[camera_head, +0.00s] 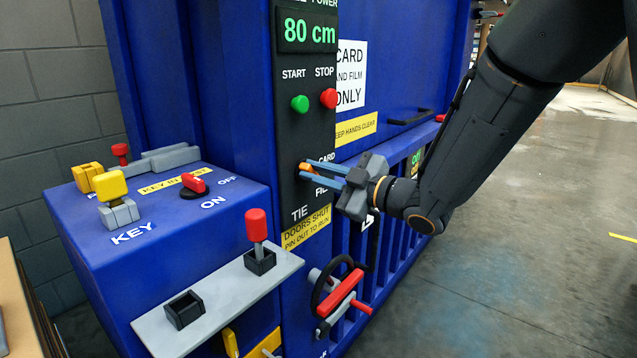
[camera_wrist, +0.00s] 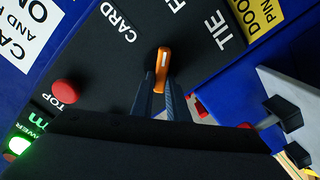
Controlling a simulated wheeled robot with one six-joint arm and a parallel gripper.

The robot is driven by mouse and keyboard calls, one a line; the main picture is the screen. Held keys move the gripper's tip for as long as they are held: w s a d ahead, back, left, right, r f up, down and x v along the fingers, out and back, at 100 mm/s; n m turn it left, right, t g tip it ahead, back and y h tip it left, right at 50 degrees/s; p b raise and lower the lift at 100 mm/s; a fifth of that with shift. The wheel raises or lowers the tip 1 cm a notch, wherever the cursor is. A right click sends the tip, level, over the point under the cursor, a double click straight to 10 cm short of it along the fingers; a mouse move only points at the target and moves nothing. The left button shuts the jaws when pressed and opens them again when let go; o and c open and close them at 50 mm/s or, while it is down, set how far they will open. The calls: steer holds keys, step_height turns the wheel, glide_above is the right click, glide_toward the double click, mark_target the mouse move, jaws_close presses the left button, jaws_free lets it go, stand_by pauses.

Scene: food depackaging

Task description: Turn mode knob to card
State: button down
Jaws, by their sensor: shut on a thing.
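The orange mode knob (camera_head: 304,169) is on the dark control panel (camera_head: 291,144) of the blue machine, with CARD, FILM and TIE labels around it. In the wrist view the knob (camera_wrist: 162,66) is upright with a white mark at its upper part. The mark points up, roughly between CARD and FILM and nearer FILM; I cannot tell its exact setting. My gripper (camera_head: 311,171) is shut on the knob, its blue fingers on either side. In the wrist view the gripper fingertips (camera_wrist: 160,86) meet the knob's lower part.
A green START button (camera_head: 300,104) and a red STOP button (camera_head: 329,98) are above the knob. A red-grip handwheel (camera_head: 339,291) is below. A grey shelf (camera_head: 217,301) with a red-topped lever (camera_head: 256,226) juts out at lower left. Open floor (camera_head: 510,245) lies to the right.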

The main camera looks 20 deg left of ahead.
steer(key=n+b, duration=0.3)
steer(key=b, duration=0.1)
steer(key=f+n+b, duration=0.1)
steer(key=n+b, duration=0.5)
steer(key=b, duration=0.1)
steer(key=shift+s+a+f+n+b, duration=0.15)
steer(key=shift+s+f+n+b, duration=0.1)
steer(key=shift+s+n+b, duration=0.15)
steer(key=c, duration=1.7)
jaws_free()
steer(key=v, duration=0.8)
